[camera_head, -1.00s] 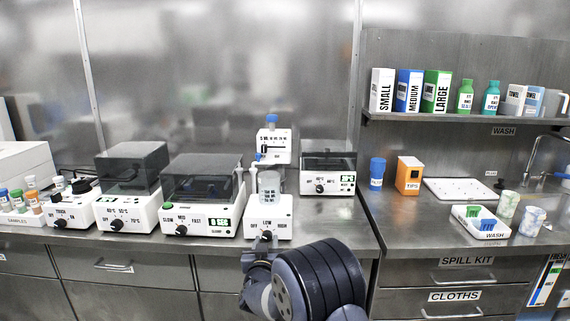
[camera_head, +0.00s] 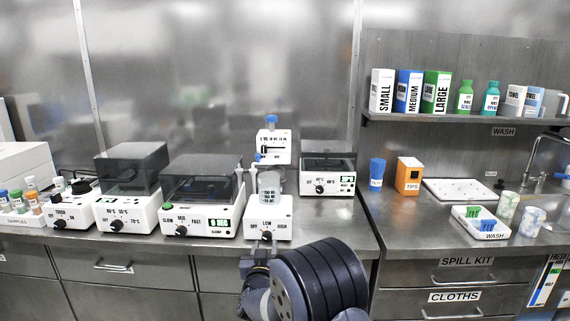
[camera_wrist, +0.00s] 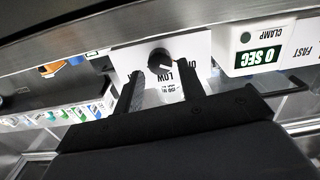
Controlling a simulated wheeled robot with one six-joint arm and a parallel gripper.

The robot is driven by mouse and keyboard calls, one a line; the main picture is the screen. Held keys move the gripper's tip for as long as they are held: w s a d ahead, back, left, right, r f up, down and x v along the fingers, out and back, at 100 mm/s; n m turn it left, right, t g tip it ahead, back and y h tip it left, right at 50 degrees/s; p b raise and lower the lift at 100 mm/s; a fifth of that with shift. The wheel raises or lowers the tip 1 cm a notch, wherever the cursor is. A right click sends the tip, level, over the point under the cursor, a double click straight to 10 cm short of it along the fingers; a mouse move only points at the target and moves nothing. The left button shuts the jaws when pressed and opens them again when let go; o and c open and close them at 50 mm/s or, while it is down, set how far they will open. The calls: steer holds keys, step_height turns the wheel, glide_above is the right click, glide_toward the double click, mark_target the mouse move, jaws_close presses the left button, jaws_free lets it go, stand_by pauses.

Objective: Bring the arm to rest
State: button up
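My gripper (camera_head: 262,246) is in front of the white hot-plate unit marked OFF, LOW and HIGH (camera_head: 284,229), just below its black knob (camera_head: 267,236). In the wrist view, which looks upside down, the two dark fingers of my gripper (camera_wrist: 158,82) stand apart with nothing between them. The knob (camera_wrist: 160,60) shows just past the fingertips, with a small gap. A clear beaker (camera_head: 269,187) stands on the unit. My dark arm is bent low at the front of the bench.
The shaker unit (camera_head: 200,220) with a 0 SEC display stands left of the hot plate. A dark-lidded heater (camera_head: 130,215) is farther left. Room before the drawers is clear.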

mark_target(267, 240)
steer(key=s, duration=0.7)
steer(key=w, duration=1)
steer(key=shift+w+d, duration=0.1)
steer(key=shift+w, duration=0.1)
steer(key=shift+w+f+m, duration=0.1)
steer(key=shift+w+m, duration=0.1)
steer(key=shift+m, duration=0.1)
steer(key=m+b, duration=0.4)
steer(key=m, duration=0.2)
steer(key=shift+s, duration=0.1)
steer(key=m+b, duration=0.4)
steer(key=m, duration=0.1)
steer(key=shift+m, duration=0.4)
steer(key=s+p, duration=0.1)
steer(key=s, duration=0.7)
steer(key=shift+s+a, duration=0.2)
